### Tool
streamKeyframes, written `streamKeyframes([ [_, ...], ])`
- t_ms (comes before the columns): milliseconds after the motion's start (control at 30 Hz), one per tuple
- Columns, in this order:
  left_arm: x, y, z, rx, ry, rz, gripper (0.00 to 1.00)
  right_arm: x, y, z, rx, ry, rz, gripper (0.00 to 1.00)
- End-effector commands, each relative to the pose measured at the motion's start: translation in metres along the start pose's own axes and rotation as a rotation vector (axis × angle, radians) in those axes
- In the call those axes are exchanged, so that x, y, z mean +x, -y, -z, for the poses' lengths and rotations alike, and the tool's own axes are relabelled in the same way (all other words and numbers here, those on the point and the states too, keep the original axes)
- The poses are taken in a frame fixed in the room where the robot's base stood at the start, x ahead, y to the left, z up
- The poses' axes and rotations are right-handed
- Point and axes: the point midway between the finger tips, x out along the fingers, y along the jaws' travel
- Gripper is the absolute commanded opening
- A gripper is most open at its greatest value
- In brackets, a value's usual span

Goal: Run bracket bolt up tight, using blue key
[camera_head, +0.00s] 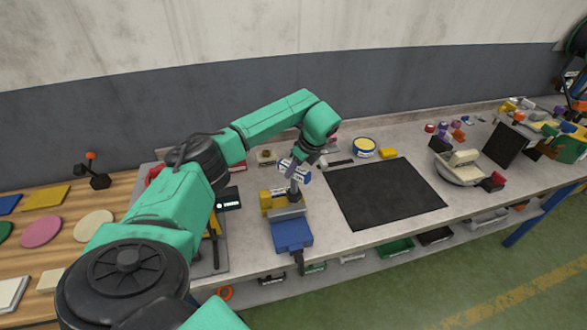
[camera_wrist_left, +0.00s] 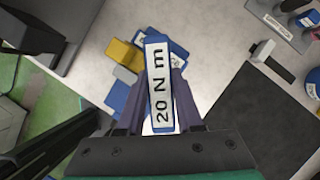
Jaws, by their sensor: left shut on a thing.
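My left gripper (camera_head: 301,163) is shut on the blue key (camera_head: 288,166), whose white label reads "20 N m" in the left wrist view (camera_wrist_left: 159,85). In the head view the key's grey shaft points down over a blue vise (camera_head: 292,236) with a yellow block (camera_head: 267,199) at its back. The vise and yellow block (camera_wrist_left: 122,53) show beyond the key in the wrist view. The bracket cannot be made out clearly. The bolt and the key's tip are hidden, so contact cannot be told. My right gripper is not in view.
A black mat (camera_head: 385,193) lies clear to the right of the vise. Behind it are a round blue-rimmed tin (camera_head: 364,146) and a yellow block (camera_head: 388,153). A grey tray (camera_head: 215,262) with tools stands left of the vise, partly behind my arm.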

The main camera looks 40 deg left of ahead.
Motion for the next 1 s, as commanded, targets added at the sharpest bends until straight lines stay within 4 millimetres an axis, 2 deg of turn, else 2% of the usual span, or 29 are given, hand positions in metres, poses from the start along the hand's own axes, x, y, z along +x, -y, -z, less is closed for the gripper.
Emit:
streamKeyframes([
  [67, 0.0, 0.0, -0.001, 0.025, 0.001, 0.012, 0.0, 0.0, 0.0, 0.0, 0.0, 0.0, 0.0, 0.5],
  [200, 0.002, -0.001, -0.001, 0.281, 0.002, 0.124, 0.0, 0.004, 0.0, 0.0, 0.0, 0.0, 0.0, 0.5],
  [300, 0.001, 0.001, 0.0, 0.376, 0.001, 0.167, 0.0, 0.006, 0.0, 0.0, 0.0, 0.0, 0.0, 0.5],
  [1000, -0.001, 0.001, 0.0, 0.52, 0.001, 0.229, 0.0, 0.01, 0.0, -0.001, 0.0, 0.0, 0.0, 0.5],
])
